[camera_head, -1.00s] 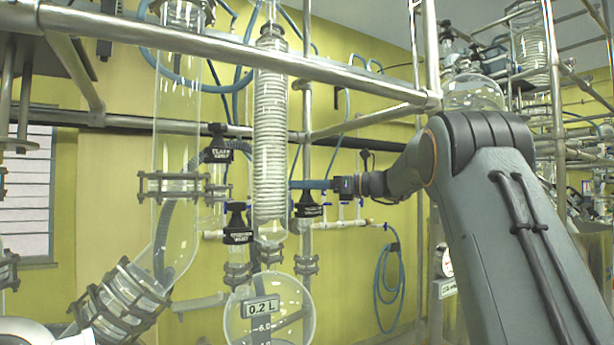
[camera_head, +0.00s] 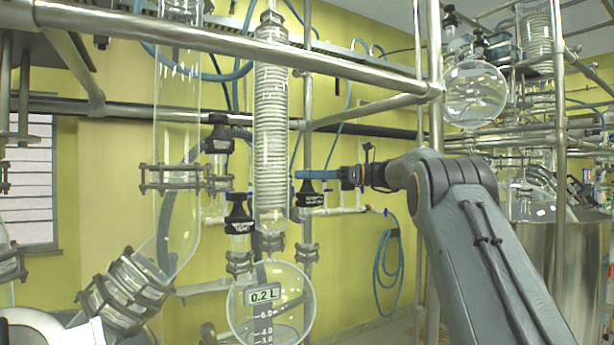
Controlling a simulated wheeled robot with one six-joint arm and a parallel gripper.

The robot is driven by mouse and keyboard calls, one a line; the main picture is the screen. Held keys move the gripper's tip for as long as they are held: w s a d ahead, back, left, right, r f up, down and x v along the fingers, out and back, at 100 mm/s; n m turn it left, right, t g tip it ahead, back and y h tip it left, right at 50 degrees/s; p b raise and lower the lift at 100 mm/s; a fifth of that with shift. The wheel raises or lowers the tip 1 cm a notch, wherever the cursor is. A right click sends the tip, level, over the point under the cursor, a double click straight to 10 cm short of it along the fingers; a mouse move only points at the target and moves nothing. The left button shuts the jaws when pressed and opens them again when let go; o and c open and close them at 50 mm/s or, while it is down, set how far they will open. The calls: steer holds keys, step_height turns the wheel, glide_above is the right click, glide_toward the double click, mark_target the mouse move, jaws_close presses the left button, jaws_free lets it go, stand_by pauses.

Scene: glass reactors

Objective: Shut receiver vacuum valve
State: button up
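A black valve (camera_head: 311,195) with a small label stands on a glass neck right of the coiled glass condenser. I cannot read its label, so I cannot tell whether it is the receiver vacuum valve. A similar black valve (camera_head: 238,209) stands left of the condenser, above the round receiver flask (camera_head: 270,318) marked 0.2 L. A third black valve (camera_head: 219,136) is higher, at the left. My gripper (camera_head: 308,175) reaches in from the right, its bluish fingers just above the right valve's top. I cannot tell whether they touch it. The fingers show side-on, so their gap is hidden.
A steel rail (camera_head: 240,42) crosses in front, above my gripper. The coiled condenser (camera_head: 271,130) stands close to the fingertips. A steel post (camera_head: 435,75) rises behind my arm. A blue hose (camera_head: 387,270) hangs on the yellow wall.

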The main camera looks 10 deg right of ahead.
steer(key=shift+a+m+t+h+b, duration=0.1)
steer(key=shift+m+t+h+b, duration=0.85)
steer(key=shift+m+t+b, duration=0.5)
steer(key=shift+m+t+h+b, duration=1)
steer(key=shift+t+b, duration=0.5)
steer(key=shift+t, duration=0.45)
steer(key=m+t+h+b, duration=0.3)
steer(key=h, duration=0.1)
steer(key=shift+m, duration=0.25)
steer(key=shift+r, duration=0.1)
steer(key=o, duration=0.9)
steer(key=shift+c, duration=0.2)
steer(key=shift+y, duration=0.25)
